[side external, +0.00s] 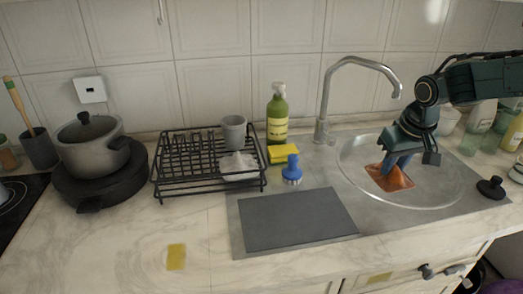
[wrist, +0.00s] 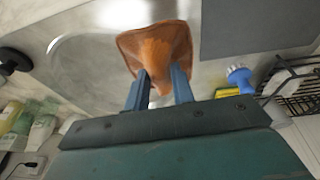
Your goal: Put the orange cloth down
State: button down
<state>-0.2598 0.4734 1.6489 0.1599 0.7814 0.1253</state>
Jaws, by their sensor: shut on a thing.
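The orange cloth (side external: 389,180) is in the side external view, inside the round sink bowl (side external: 350,160) at the right. In the wrist view the cloth (wrist: 158,47) spreads out beyond my fingers, with a pinched part between them. My gripper (side external: 392,168) points down into the bowl and is shut on the cloth. Its two blue fingers also show in the wrist view (wrist: 160,88). I cannot tell whether the cloth touches the bottom of the bowl.
A curved faucet (side external: 325,100) rises behind the sink. A dark grey mat (side external: 298,220) lies left of the bowl. A blue brush (side external: 292,170), a yellow sponge (side external: 283,153) and a green spray bottle (side external: 277,117) stand behind the mat. A black dish rack (side external: 190,175) is farther left. A black stopper (side external: 491,188) lies right.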

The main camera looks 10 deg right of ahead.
jog(key=a+r, duration=0.9)
jog(key=a, duration=0.3)
jog(key=shift+s+a+r, duration=0.15)
jog(key=shift+a+r, duration=0.1)
jog(key=shift+r, duration=0.05)
jog(key=shift+f, duration=0.1)
notch_tip(320, 180, down, 20)
jog(key=shift+r, duration=0.1)
dwell(0.5)
jog(key=c, duration=1.2)
grip_release()
jog(key=v, duration=1.2)
jog(key=shift+d, duration=0.1)
